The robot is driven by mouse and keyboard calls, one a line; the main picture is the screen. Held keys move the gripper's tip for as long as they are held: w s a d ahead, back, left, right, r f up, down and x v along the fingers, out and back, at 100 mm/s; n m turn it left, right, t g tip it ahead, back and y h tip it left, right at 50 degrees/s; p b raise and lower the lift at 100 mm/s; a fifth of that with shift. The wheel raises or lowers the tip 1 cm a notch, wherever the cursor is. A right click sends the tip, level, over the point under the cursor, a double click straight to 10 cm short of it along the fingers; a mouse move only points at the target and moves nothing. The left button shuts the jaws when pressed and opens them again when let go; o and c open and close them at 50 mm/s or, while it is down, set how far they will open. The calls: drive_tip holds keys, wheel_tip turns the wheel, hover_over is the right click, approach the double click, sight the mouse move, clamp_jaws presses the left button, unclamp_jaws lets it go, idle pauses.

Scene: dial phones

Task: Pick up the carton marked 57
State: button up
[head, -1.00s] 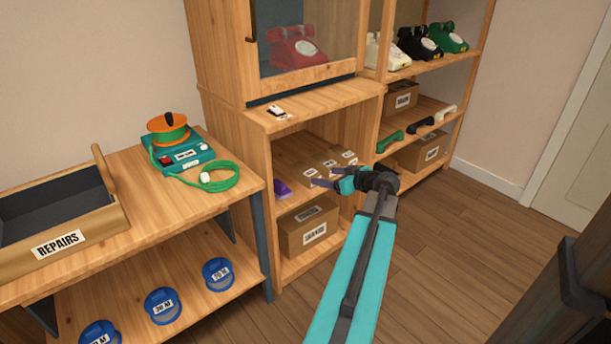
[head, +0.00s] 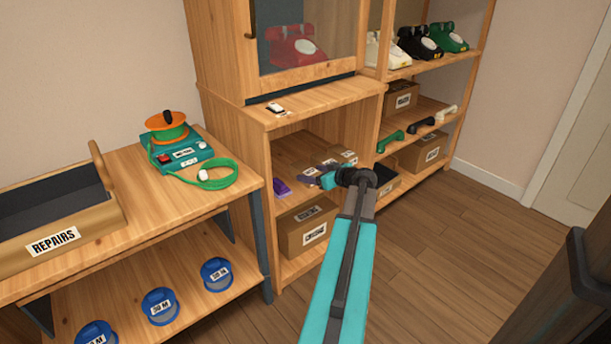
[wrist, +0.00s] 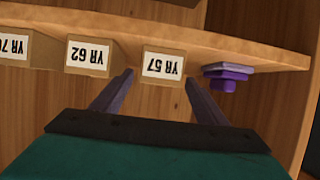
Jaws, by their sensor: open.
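The carton marked YR 57 (wrist: 163,66) is a small brown box with a white label, upside down in the wrist view. It sits on the wooden shelf of the cabinet. My gripper (wrist: 160,77) is open, with one finger at each side of this carton in the picture. I see a gap on both sides, and the fingers do not grip it. How far the tips reach along it is hard to tell. In the head view my gripper (head: 312,174) is at the cabinet's middle shelf and partly hides the cartons.
The carton marked YR 62 (wrist: 88,56) stands close beside, with another (wrist: 20,48) past it. A purple object (wrist: 228,77) lies on the other side; it also shows in the head view (head: 282,188). A larger box (head: 308,230) is on the shelf below.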

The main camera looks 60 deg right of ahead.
sight(305, 172)
drive_tip(key=shift+w+d+f+b, duration=0.2)
drive_tip(key=shift+w+f+b, duration=0.2)
drive_tip(key=shift+w, duration=0.1)
drive_tip(key=shift+b+x, duration=0.65)
drive_tip(key=shift+x, duration=1.3)
drive_tip(key=shift+c, duration=0.4)
drive_tip(key=c, duration=1.2)
drive_tip(key=shift+r, duration=0.15)
wheel_tip(305, 172, up, 10)
drive_tip(key=p, duration=0.3)
